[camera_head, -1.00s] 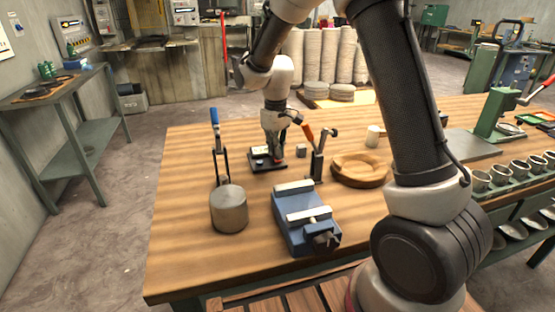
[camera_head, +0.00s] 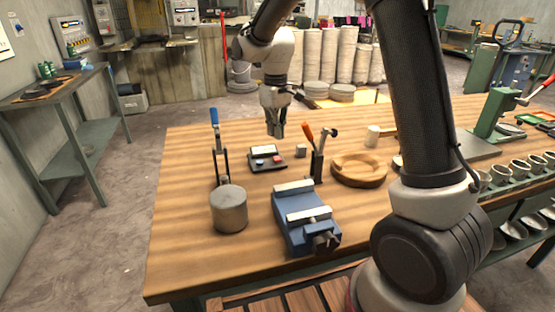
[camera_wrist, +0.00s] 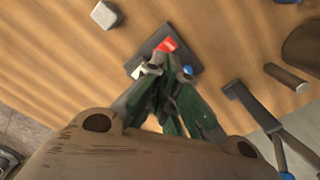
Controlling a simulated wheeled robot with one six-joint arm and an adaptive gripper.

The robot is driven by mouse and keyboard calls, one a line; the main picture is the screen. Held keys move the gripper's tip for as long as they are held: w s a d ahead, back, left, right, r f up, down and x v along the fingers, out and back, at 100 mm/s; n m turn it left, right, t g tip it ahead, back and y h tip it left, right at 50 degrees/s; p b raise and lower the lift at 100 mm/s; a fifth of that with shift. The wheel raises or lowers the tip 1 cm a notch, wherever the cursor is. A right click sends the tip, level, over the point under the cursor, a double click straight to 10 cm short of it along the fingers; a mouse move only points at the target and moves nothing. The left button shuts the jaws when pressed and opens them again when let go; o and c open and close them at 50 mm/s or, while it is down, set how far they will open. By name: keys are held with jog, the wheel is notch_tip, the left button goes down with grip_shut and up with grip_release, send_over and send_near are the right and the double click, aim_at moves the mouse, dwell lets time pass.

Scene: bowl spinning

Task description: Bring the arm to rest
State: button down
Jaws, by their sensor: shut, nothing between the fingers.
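My gripper (camera_head: 276,131) hangs above the wooden workbench (camera_head: 180,262), pointing down, with its fingers together and nothing between them. It is over the back edge of a small dark control box (camera_head: 267,163) with a red and a blue button and a pale panel, and apart from it. In the wrist view my gripper (camera_wrist: 172,72) covers part of the control box (camera_wrist: 190,57), whose red button shows just beyond the fingertips. My arm reaches in from the right and arches over the bench.
A blue vise (camera_head: 302,225), a metal cylinder (camera_head: 229,208), a blue-handled clamp (camera_head: 216,140), an orange-handled clamp (camera_head: 317,160), and a wooden bowl (camera_head: 359,170) stand around the control box. A small grey cube (camera_head: 300,151) is beside it. The bench's left front is clear.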

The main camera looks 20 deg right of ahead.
jog(key=s+d+r+m+t, duration=0.2)
jog(key=s+d+r+m, duration=0.1)
jog(key=s+d+r, duration=0.65)
jog(key=s+d+r+m+t, duration=0.1)
jog(key=s+d, duration=0.1)
jog(key=s, duration=0.8)
jog(key=s+d+r+m+t, duration=0.1)
jog(key=s+d+m, duration=0.1)
jog(key=s, duration=0.8)
jog(key=shift+s+d+r, duration=0.25)
jog(key=shift+s+d, duration=0.05)
jog(key=shift+d, duration=0.4)
